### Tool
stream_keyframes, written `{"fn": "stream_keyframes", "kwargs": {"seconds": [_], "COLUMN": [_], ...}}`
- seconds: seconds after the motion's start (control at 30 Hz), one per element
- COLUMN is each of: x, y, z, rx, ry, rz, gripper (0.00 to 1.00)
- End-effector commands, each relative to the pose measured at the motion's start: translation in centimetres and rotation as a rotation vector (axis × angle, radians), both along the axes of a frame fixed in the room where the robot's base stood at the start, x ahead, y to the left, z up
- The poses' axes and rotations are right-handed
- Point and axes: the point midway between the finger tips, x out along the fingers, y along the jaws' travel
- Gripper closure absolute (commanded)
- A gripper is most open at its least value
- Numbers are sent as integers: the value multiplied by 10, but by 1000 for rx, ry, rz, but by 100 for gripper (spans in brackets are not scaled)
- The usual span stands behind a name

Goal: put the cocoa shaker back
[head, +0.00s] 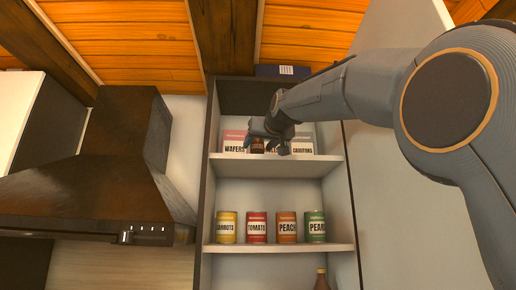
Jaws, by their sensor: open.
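A small dark brown container (257,145), which looks like the cocoa shaker, is on the upper shelf (280,165) just right of the pink wafers box (234,142). My gripper (268,139) is at the upper shelf in front of the boxes, open. It is right beside the brown container and partly overlaps it in the picture. I cannot tell whether the fingers touch it. A box behind my gripper is mostly hidden.
A croutons box (302,145) stands at the right of the upper shelf. The lower shelf (280,248) holds several cans. A bottle (321,279) stands below. An open cabinet door (395,200) is at the right and a range hood (100,185) at the left.

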Motion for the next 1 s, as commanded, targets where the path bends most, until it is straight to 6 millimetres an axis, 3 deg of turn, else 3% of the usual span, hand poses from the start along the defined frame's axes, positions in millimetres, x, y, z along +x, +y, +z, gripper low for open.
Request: {"fn": "stream_keyframes", "kwargs": {"seconds": [0.3,0.5,0.7,1.0], "x": [-64,-93,-104,-105], "y": [-15,-22,-25,-25], "z": [-2,-2,-1,0], "rx": [1,0,0,0], "ry": [-3,-2,-1,0], "rz": [0,0,0,0], "gripper": [45,45,45,45]}}
